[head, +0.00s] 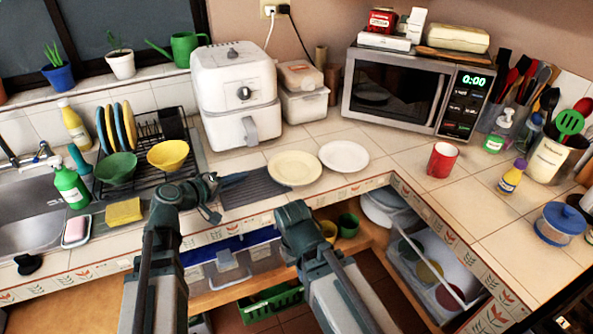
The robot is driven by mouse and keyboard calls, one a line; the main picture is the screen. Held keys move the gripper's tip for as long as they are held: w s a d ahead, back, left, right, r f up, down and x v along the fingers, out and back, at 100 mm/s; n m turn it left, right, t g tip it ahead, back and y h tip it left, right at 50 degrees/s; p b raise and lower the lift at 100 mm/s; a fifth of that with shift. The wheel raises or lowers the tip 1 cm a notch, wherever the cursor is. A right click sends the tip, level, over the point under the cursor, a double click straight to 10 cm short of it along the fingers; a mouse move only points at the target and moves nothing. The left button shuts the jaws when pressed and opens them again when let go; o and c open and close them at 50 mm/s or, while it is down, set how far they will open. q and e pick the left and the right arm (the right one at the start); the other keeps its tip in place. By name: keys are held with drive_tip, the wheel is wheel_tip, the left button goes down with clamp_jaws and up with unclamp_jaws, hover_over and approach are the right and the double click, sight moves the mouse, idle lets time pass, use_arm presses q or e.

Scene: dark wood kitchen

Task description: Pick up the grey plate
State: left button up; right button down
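Two plates lie flat side by side on the tiled counter. The one on the right (344,156) is pale, whitish grey, and best fits the grey plate. The one on the left (294,168) is cream. My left gripper (231,190) is over the counter's front edge, by the dark ribbed mat, left of both plates and apart from them. It is small and dark here, so its opening is unclear; nothing shows in it. My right arm comes up from the bottom middle, in front of the counter; its gripper is not visible.
A dark ribbed mat (262,187) lies left of the cream plate. The dish rack (150,178) with green and yellow bowls is farther left. An air fryer (236,95) and a microwave (398,92) stand behind. A red mug (442,160) is to the right. Counter between plates and mug is clear.

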sight(268, 175)
use_arm(q)
drive_tip(key=b+x, duration=0.4)
drive_tip(key=x, duration=0.8)
drive_tip(key=shift+w+d+f, duration=0.1)
drive_tip(key=shift+w+d, duration=0.15)
clamp_jaws()
idle(1.1)
